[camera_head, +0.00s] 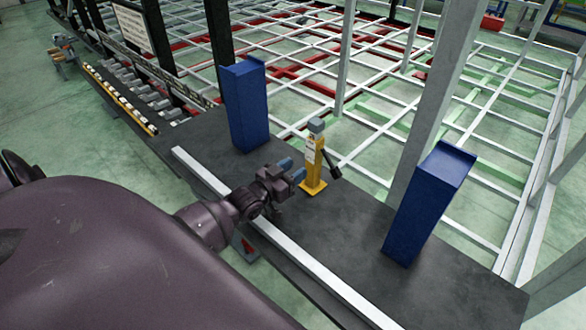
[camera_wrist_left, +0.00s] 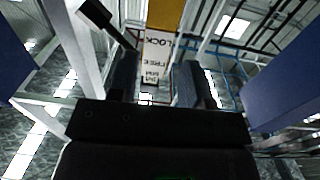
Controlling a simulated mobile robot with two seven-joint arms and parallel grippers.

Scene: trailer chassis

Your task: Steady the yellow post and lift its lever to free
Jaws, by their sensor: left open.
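The yellow post (camera_head: 315,174) stands upright on a yellow foot on the dark deck, with a grey cap on top and a white label on its face. Its lever, a black handle (camera_head: 331,162), sticks out on the post's right side. In the left wrist view the picture is upside down: the yellow post (camera_wrist_left: 166,14), its label (camera_wrist_left: 158,52) with LOCK and FREE, and the black handle (camera_wrist_left: 94,12) show. My left gripper (camera_head: 292,169) is open and empty, just left of the post, with its fingers pointing towards it. The label shows between the fingertips. My right gripper is not in view.
Blue blocks stand on the deck (camera_head: 345,245) on both sides of the post, one at the left (camera_head: 246,105) and one at the right (camera_head: 430,205). A white rail (camera_head: 290,250) runs along the near edge under my left arm. A grey upright (camera_head: 432,110) rises behind the right block.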

